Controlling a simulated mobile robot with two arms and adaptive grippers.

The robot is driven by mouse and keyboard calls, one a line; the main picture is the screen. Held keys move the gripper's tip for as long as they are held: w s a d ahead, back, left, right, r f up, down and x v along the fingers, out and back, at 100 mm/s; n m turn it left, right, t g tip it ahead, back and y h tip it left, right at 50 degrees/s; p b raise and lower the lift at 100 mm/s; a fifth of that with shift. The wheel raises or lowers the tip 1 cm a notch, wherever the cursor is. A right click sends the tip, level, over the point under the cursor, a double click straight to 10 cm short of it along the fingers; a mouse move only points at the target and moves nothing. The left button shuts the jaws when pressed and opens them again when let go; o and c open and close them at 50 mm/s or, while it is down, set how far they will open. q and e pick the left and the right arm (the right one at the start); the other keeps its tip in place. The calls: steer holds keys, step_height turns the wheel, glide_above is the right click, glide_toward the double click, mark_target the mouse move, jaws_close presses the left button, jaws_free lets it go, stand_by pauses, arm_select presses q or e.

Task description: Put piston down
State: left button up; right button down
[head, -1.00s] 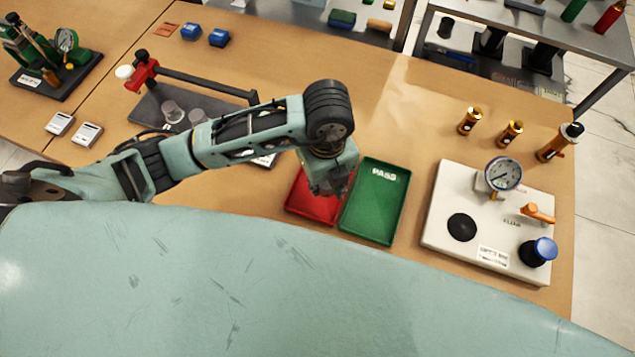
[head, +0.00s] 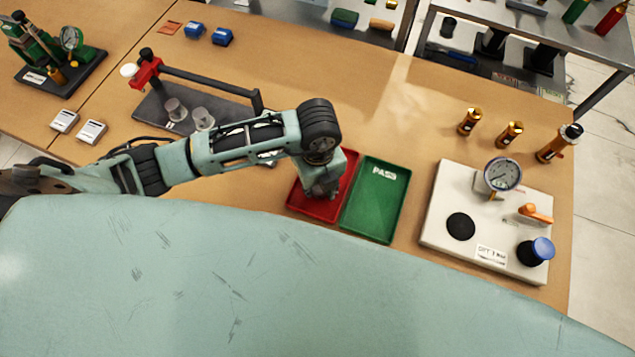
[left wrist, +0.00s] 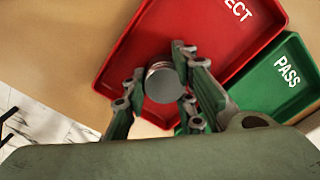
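My left gripper (head: 322,192) points down over the red REJECT tray (head: 346,185); my wrist hides its fingers in the head view. In the left wrist view the fingers of the gripper (left wrist: 160,85) stand on either side of a round grey metal piston (left wrist: 163,83) and appear closed on it. The piston is over the red tray (left wrist: 205,50), near its lower edge in that view. I cannot tell whether it touches the tray floor. The green PASS tray (head: 376,205) lies just right of the red one and looks empty. My right gripper is not in view.
A white gauge rig (head: 440,225) with a dial, orange lever and blue knob stands at the right. Several brass cylinders stand behind it. A dark plate (head: 150,108) with grey cylinders and a red-clamped bar lies at the left. The bench between is clear.

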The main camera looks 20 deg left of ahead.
arm_select(q)
steer(key=o, duration=0.4)
steer(key=shift+c, duration=0.2)
steer(key=shift+r, duration=0.1)
step_height(320, 180, up, 12)
steer(key=b, duration=0.1)
steer(key=shift+s, duration=0.15)
stand_by(0.5)
